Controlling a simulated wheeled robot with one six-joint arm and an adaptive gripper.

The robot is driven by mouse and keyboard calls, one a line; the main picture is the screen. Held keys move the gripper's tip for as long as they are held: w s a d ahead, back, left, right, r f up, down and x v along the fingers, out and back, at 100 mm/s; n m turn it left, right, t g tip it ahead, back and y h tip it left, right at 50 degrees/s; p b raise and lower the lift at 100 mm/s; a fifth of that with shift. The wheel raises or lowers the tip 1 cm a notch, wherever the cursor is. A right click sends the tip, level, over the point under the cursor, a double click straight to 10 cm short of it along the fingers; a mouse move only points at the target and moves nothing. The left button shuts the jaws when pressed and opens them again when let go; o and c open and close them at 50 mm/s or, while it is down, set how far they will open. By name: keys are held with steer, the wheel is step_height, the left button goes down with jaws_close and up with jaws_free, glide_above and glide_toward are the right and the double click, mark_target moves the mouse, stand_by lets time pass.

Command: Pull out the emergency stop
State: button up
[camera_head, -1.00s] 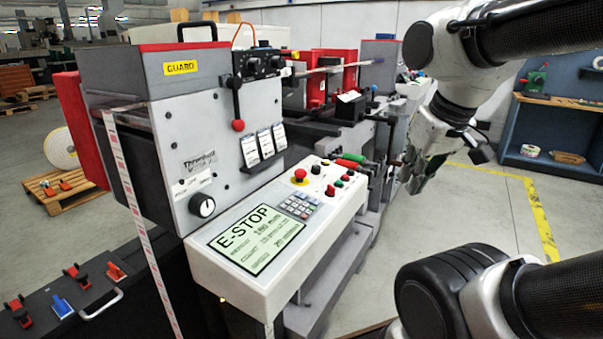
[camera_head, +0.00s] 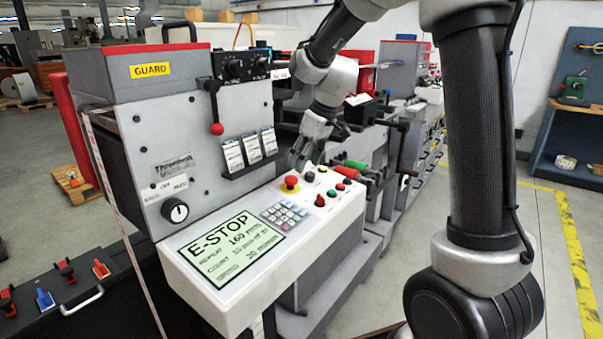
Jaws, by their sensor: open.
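The emergency stop is a red mushroom button (camera_head: 290,182) on a yellow base, on the sloping top of the white control panel (camera_head: 232,303). The panel's screen (camera_head: 232,250) reads "E-STOP". My gripper (camera_head: 299,167) is just above and behind the button, pointing down at the panel, close to it but seemingly not around it. Its jaws are open and empty. The small view does not show whether a fingertip touches anything.
Beside the button are a black button (camera_head: 309,177), a red knob (camera_head: 320,200), small green and red buttons and a keypad (camera_head: 284,214). The grey machine front (camera_head: 200,130) with a red-balled lever (camera_head: 217,129) rises behind. Open floor lies at right.

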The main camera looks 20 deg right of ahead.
mark_target(292, 178)
steer(key=w+f, duration=0.1)
steer(key=f, duration=0.1)
steer(key=w+a+f+n, duration=0.1)
steer(key=f, duration=0.1)
steer(key=w+a+f+n, duration=0.1)
steer(key=f, duration=0.1)
steer(key=shift+w+a+t, duration=0.1)
steer(key=shift+a+t, duration=0.15)
steer(key=shift+t, duration=0.15)
